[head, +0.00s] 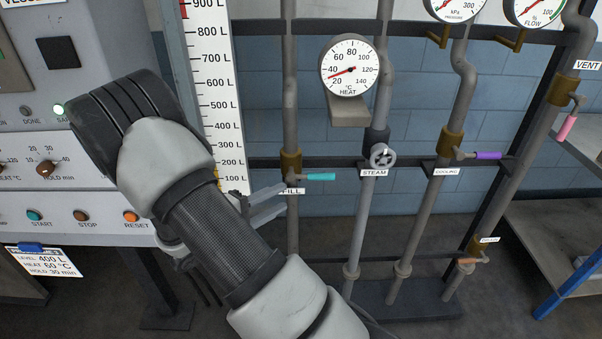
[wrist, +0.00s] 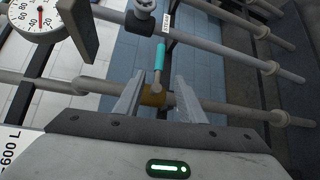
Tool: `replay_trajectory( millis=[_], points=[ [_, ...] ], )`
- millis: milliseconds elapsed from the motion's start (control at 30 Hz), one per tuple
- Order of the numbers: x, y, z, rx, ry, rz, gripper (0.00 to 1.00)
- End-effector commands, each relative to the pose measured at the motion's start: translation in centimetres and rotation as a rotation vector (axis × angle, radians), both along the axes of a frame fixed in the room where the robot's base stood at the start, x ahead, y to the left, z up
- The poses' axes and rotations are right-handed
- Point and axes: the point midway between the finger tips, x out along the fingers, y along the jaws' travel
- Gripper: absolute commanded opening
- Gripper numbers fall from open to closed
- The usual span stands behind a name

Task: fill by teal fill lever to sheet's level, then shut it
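The teal fill lever (head: 320,177) sticks out to the right, crosswise to its upright pipe, above the FILL label (head: 290,191). It also shows in the wrist view (wrist: 160,57), beyond my fingertips. My gripper (head: 268,205) is open and empty, just left of and below the fill valve. In the wrist view, my gripper (wrist: 158,95) has its fingers on either side of the brass valve body; contact cannot be told. The sheet (head: 43,260) reads LEVEL 400 L and HOLD 30 min. The level scale (head: 212,90) runs to 900 L; my arm hides part of its gauge, so I cannot read the level.
A STEAM handwheel (head: 382,156), a purple COOLING lever (head: 487,156), a pink VENT lever (head: 567,127) and an orange lever (head: 468,261) are on neighbouring pipes. The HEAT dial (head: 349,66) hangs above. START, STOP and RESET buttons (head: 131,216) are behind my arm's left side.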

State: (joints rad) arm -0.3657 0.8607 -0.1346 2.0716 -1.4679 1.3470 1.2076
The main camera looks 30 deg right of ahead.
Motion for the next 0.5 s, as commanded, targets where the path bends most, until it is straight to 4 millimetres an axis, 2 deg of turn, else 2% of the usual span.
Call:
replay_trajectory(
  millis=[167,500],
  points=[
    [0.4,-2.0,-0.2,-0.005,0.000,-0.002,0.36],
    [1.9,-9.0,-1.2,-0.001,0.001,-0.005,0.36]
  ],
)
